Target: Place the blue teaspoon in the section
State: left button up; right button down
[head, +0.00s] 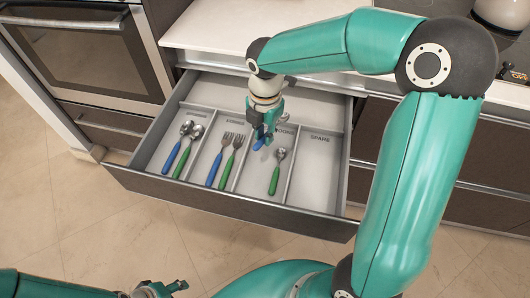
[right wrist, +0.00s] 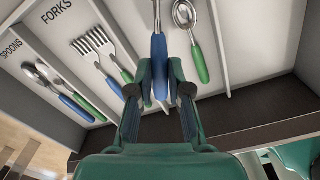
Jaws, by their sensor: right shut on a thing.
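My right gripper (head: 265,132) reaches down over the open drawer and is shut on the blue teaspoon (head: 259,142). In the right wrist view the blue handle (right wrist: 159,62) stands between the fingertips (right wrist: 159,95); its bowl is out of frame. The teaspoon is over the section (head: 262,178) between the forks and SPARE, whose label is partly hidden by my gripper. A green teaspoon (head: 276,172) lies there, to the right of the blue one. I cannot tell whether the blue teaspoon touches the drawer floor. My left gripper (head: 168,289) is low at the bottom edge, partly cut off.
Spoons (head: 181,150) with blue and green handles lie in the leftmost section. Forks (head: 226,157) lie in the section beside them. The SPARE section (head: 318,175) is empty. Thin dividers (head: 292,165) and the drawer front (head: 225,203) bound the space. An oven (head: 85,50) stands at left.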

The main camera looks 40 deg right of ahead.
aim_at(264, 157)
jog(key=shift+f+b, duration=0.6)
jog(key=shift+f, duration=3.3)
jog(key=shift+f, duration=0.15)
jog(key=c, duration=1.4)
grip_release()
notch_tip(264, 157, up, 12)
jog(key=shift+r+p, duration=0.2)
jog(key=shift+p, duration=0.9)
